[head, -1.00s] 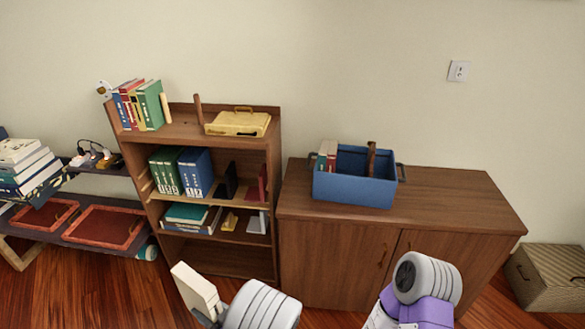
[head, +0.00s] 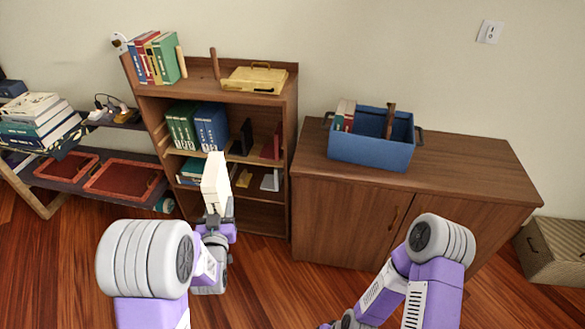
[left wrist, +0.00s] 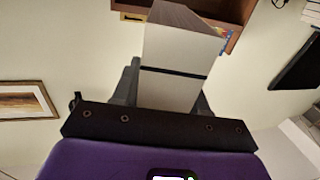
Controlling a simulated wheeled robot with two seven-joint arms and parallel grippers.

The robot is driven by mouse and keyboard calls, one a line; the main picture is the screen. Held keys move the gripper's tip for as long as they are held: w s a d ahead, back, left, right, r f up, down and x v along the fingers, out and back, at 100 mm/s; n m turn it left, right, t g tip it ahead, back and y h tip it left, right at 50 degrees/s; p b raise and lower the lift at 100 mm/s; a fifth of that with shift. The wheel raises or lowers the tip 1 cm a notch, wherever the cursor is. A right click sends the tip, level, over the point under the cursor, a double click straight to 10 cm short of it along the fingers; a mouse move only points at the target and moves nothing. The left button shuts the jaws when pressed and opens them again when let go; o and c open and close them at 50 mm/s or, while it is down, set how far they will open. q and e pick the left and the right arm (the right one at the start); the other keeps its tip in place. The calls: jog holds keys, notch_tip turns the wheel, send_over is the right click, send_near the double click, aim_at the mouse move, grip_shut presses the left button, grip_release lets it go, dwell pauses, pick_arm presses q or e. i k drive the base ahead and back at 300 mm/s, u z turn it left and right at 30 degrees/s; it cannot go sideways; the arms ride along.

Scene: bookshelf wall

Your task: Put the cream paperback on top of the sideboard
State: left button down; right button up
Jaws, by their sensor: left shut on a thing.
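The cream paperback (head: 215,184) is held upright in my left gripper (head: 217,218), in front of the bookshelf in the head view. In the left wrist view the paperback (left wrist: 172,85) stands between the two fingers of the left gripper (left wrist: 168,95), which is shut on it. The sideboard (head: 455,180) is to the right of the bookshelf, and the paperback is left of it and apart from it. My right arm reaches down in front of the sideboard; the fingers of its gripper are not clearly seen.
A blue bin (head: 370,153) with books stands on the sideboard's back left; the top's right part and front strip are bare. The bookshelf (head: 290,140) holds binders, books and a yellow case (head: 254,79). A low shelf with red trays (head: 122,178) is at left, a striped box (head: 560,250) at right.

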aim_at(430, 174)
jog(key=z, duration=0.6)
jog(key=i, duration=0.6)
jog(key=z, duration=1.25)
jog(key=i, duration=1)
jog(key=z, duration=0.25)
